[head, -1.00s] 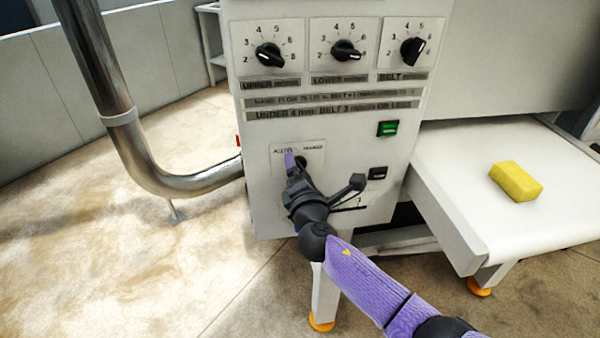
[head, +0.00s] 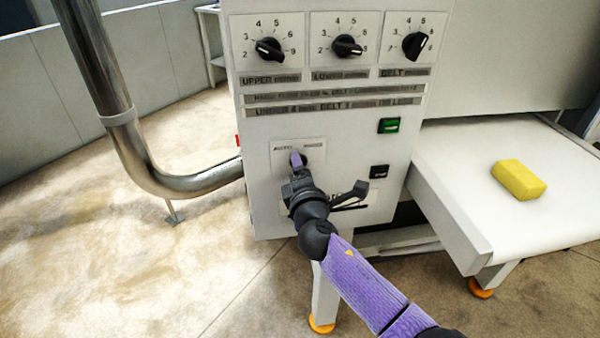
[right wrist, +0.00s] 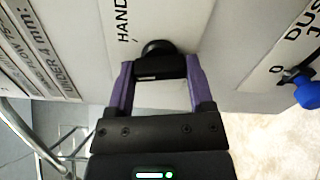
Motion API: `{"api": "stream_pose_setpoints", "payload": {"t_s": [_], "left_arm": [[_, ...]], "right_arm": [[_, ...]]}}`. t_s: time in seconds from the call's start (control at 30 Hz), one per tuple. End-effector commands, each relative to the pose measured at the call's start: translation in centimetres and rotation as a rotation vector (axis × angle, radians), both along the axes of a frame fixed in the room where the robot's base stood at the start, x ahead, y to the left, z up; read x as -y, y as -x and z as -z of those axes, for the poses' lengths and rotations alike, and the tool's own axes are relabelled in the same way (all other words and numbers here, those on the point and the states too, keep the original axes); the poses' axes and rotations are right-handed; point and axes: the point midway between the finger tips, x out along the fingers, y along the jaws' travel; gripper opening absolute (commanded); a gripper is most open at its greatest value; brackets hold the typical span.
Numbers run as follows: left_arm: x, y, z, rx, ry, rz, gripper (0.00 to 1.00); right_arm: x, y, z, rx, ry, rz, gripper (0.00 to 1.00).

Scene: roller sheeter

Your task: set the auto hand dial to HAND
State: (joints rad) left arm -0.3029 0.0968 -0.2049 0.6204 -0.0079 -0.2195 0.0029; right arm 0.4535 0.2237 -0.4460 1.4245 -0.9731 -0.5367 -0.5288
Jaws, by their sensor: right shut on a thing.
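The auto hand dial (right wrist: 158,58) is a black knob on a pale plate (head: 318,146) on the front of the machine's control panel. The plate has AUTO at its left and a label at its right; HAND is readable in the right wrist view. My right gripper (head: 298,160) is at the dial. In the right wrist view its two purple fingers (right wrist: 160,82) are on either side of the knob, shut on it. In the head view the gripper mostly hides the knob, and I cannot tell where it points. My left gripper is not in view.
Three numbered dials (head: 345,46) are above. A green button (head: 389,126) and a black button (head: 379,171) are to the right. A blue-tipped control (right wrist: 306,92) shows near the DUST label. A yellow block (head: 519,180) lies on the white belt. A metal pipe (head: 118,118) stands left.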

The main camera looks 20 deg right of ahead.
Motion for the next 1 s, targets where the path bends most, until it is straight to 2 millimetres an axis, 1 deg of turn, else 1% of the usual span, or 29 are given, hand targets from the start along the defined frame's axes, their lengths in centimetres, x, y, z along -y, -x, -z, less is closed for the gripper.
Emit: {"api": "stream_pose_setpoints", "payload": {"t_s": [0.03,0.2,0.6,0.8,1.0], "left_arm": [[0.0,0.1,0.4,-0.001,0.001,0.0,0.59],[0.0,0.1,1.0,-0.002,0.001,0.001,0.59],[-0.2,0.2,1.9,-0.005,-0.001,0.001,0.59],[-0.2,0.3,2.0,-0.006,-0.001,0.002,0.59],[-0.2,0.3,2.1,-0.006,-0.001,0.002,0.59]], "right_arm": [[0.0,0.0,0.3,0.004,-0.044,0.0,0.09],[0.0,0.0,0.3,0.023,-0.206,0.0,0.09],[0.0,0.0,0.1,0.066,-0.55,0.0,0.09],[0.0,0.0,0.1,0.08,-0.674,0.0,0.09],[0.0,0.0,0.1,0.09,-0.75,0.001,0.09]]}}
